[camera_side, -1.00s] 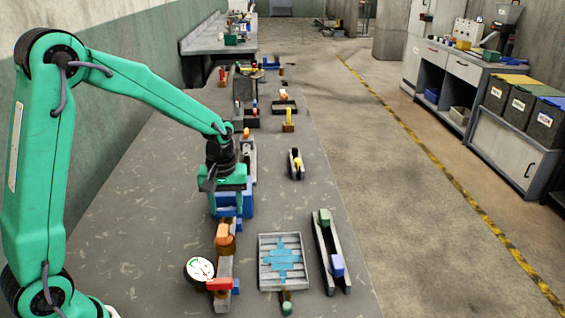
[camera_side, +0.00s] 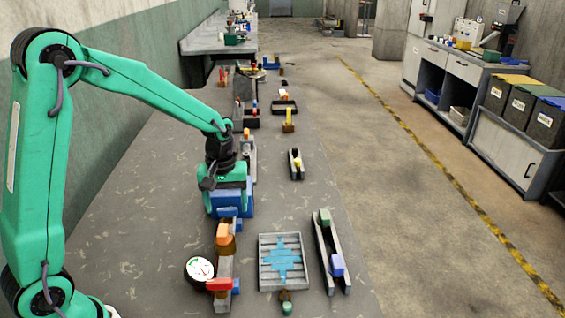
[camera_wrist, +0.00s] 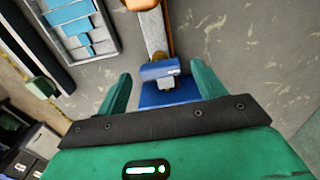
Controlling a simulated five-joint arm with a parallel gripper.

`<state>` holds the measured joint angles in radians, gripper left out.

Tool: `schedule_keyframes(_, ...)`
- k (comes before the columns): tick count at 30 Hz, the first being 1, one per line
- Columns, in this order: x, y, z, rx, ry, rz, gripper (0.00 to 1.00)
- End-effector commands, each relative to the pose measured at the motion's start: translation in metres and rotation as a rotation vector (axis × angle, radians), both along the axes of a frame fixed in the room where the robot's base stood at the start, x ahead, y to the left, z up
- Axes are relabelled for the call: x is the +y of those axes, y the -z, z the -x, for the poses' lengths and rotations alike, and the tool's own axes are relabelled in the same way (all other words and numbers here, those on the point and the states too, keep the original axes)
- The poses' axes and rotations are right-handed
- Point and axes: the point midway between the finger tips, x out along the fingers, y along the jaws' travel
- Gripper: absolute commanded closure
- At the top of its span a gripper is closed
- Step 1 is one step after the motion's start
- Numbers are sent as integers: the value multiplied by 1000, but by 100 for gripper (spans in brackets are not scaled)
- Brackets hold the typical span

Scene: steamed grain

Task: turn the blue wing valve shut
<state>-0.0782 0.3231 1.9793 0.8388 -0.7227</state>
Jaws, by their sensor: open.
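The blue wing valve (camera_wrist: 160,70) shows in the wrist view as a blue bar above a wider blue body (camera_wrist: 168,95). My gripper (camera_wrist: 161,82) is open, with one green finger on each side of the valve and visible gaps between fingers and wing. In the side view the valve's blue body (camera_side: 240,211) sits on the bench pipe line, under and just in front of my gripper (camera_side: 228,205). The gripper hides part of the valve there. I cannot tell whether either finger touches it.
An orange-handled fitting (camera_side: 223,233), a red-handled fitting (camera_side: 219,284) and a round gauge (camera_side: 199,271) stand nearer the camera. A grey tray with blue slats (camera_side: 262,270) and a long channel (camera_side: 325,250) lie to the right. The bench left of the gripper is clear.

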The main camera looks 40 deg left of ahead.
Motion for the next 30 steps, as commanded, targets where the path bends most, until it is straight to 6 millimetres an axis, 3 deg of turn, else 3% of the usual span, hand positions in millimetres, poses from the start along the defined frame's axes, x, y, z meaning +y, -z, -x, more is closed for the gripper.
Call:
schedule_keyframes(15,0,-61,-1,-4,-1,0,31)
schedule_keyframes(21,0,-72,0,-3,-1,0,31)
schedule_keyframes(30,0,-73,0,-1,-1,0,31)
